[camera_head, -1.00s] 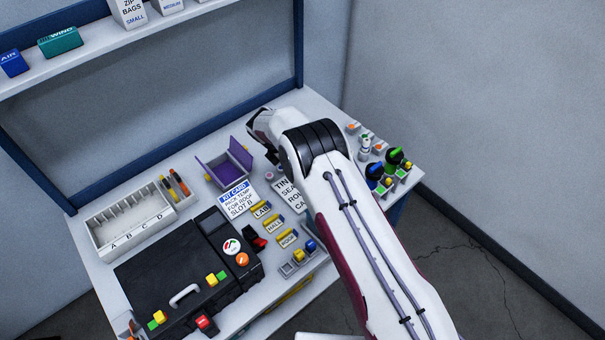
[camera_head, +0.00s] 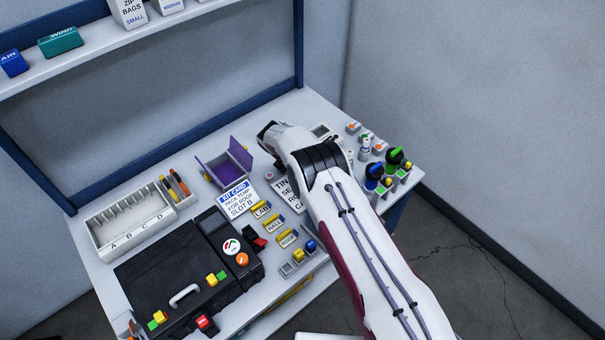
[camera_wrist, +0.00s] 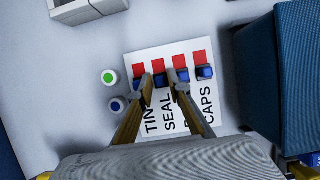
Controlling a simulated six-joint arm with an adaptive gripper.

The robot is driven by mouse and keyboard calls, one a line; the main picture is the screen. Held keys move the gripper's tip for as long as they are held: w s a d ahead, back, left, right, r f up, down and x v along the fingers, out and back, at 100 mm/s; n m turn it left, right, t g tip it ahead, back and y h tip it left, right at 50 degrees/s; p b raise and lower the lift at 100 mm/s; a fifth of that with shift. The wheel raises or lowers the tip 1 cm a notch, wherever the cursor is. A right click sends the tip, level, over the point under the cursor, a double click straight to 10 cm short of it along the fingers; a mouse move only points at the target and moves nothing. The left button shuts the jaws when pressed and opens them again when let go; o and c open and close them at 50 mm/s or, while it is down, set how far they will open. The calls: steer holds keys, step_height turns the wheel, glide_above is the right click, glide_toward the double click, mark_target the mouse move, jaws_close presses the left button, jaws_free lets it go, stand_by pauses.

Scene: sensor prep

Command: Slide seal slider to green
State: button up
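The slider card (camera_wrist: 185,51) is white with several red squares along its top and blue sliders just below them; the lettering reads TIN, SEAL, a partly hidden word and CAPS. The seal slider (camera_wrist: 160,80) is the second blue one from the left, next to its red square. My gripper (camera_wrist: 160,82) has its two fingers apart, one on each side of the seal slider; I cannot tell whether they touch it. No green mark shows on the card. In the head view the card (camera_head: 285,192) is partly hidden by my arm, and the gripper is hidden.
Green-topped (camera_wrist: 109,77) and blue-topped (camera_wrist: 117,104) round pieces stand left of the card. A dark blue block (camera_wrist: 281,82) rises close on the right. A purple tray (camera_head: 228,165), a kit card (camera_head: 237,197) and a black case (camera_head: 185,270) lie left of my arm.

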jaws_close()
steer(key=shift+d, duration=0.1)
steer(key=shift+w+d, duration=1)
steer(key=shift+w, duration=0.1)
jaws_free()
steer(key=shift+r, duration=0.1)
